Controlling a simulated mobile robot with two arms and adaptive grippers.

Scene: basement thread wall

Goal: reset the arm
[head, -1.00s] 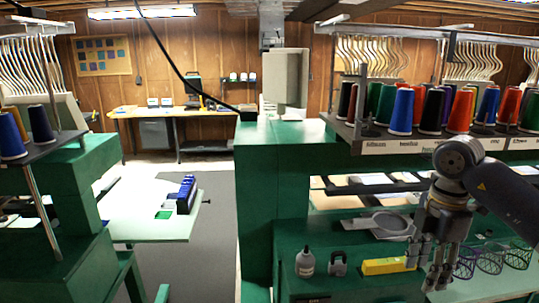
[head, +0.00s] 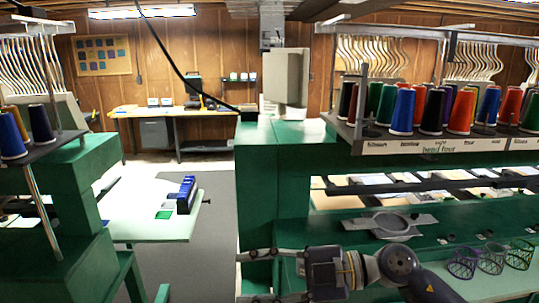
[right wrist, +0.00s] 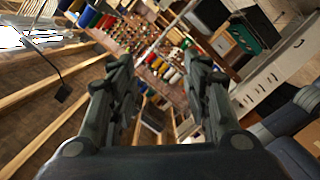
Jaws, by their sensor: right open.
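My right gripper (head: 243,277) is low in the middle of the head view, in front of the green machine. Its arm comes in from the lower right, and its fingers point left, spread apart and empty. In the right wrist view the two fingers (right wrist: 158,68) stand apart with only distant background between them. The view there is tilted, with thread spools (right wrist: 170,75) far behind. My left gripper is not in view.
A green machine column (head: 270,180) stands behind the right gripper. A rack of thread cones (head: 432,110) is at upper right, above a grey hoop plate (head: 390,224). Mesh cups (head: 491,258) stand at lower right. Open floor (head: 210,235) lies left of the column.

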